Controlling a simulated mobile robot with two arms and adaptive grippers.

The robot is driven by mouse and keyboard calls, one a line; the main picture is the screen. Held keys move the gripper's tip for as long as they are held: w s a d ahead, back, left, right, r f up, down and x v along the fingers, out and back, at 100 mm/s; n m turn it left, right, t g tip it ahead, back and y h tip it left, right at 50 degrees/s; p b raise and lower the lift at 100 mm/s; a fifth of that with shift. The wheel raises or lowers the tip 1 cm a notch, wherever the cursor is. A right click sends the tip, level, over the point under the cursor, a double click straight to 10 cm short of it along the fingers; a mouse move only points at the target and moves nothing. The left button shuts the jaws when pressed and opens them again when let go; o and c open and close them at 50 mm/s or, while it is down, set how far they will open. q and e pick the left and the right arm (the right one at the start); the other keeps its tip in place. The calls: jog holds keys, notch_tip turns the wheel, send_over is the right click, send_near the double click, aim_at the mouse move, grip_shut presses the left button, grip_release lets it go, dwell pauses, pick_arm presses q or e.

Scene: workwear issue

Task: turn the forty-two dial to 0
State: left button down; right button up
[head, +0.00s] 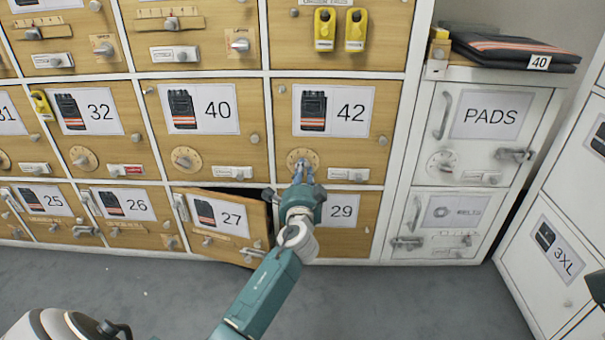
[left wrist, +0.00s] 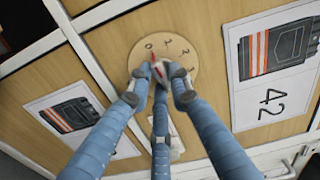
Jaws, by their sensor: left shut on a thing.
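Red shows on and beside the knob. The fingers hide part of the dial, and I cannot tell which number it points to.
The 27 door (head: 222,218) below left stands ajar, close to my left arm. Doors 40 (head: 205,148) and 29 (head: 360,235) are neighbours. White PADS (head: 483,140) and belts cabinets stand to the right. Grey floor lies in front.

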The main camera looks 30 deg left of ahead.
dwell(0.4)
pick_arm(q)
jog(key=c, duration=1.6)
grip_release()
